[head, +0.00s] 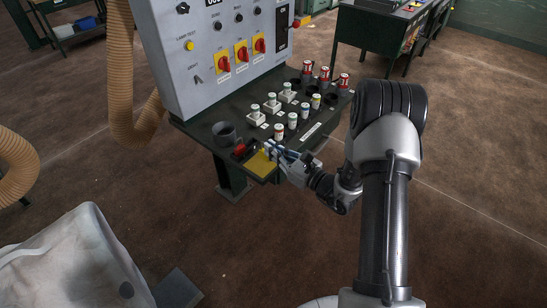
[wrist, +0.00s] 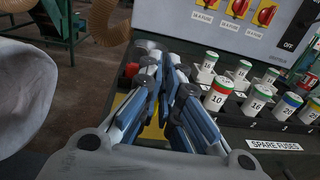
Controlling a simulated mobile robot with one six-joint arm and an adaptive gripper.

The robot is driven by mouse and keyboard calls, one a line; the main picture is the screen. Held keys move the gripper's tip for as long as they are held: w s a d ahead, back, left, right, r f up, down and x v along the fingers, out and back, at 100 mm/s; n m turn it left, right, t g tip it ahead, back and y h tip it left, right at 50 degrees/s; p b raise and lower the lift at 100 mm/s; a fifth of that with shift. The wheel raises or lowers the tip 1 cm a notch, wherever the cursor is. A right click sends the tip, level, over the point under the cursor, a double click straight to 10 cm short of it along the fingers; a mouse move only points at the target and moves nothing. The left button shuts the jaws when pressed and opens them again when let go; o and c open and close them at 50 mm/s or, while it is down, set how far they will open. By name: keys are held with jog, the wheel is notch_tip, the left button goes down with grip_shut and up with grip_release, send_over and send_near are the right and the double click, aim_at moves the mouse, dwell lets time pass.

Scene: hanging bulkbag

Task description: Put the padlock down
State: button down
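A small red object (head: 240,149), which may be the padlock, is at the front left edge of the dark green console shelf, beside a yellow pad. It also shows in the wrist view (wrist: 131,70), just left of my left finger and seemingly outside the finger gap. Its shape is too small to make out. My gripper (head: 268,149) is low over the yellow pad (head: 259,165). In the wrist view its blue-grey fingers (wrist: 163,66) lean together at the tips with a narrow gap. I cannot tell whether anything thin is between the tips.
A dark cup (head: 224,133) stands behind the red object. Several labelled fuses (head: 279,131) stand to the right on the shelf, near a grey switch panel (head: 205,60). A white bulk bag (head: 75,260) is at lower left. Open floor lies in front.

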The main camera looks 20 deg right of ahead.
notch_tip(320, 180, down, 2)
jog(key=shift+w+f, duration=0.1)
jog(key=c, duration=2.3)
grip_release()
jog(key=shift+f+b, duration=0.1)
jog(key=shift+b, duration=0.25)
jog(key=o, duration=0.5)
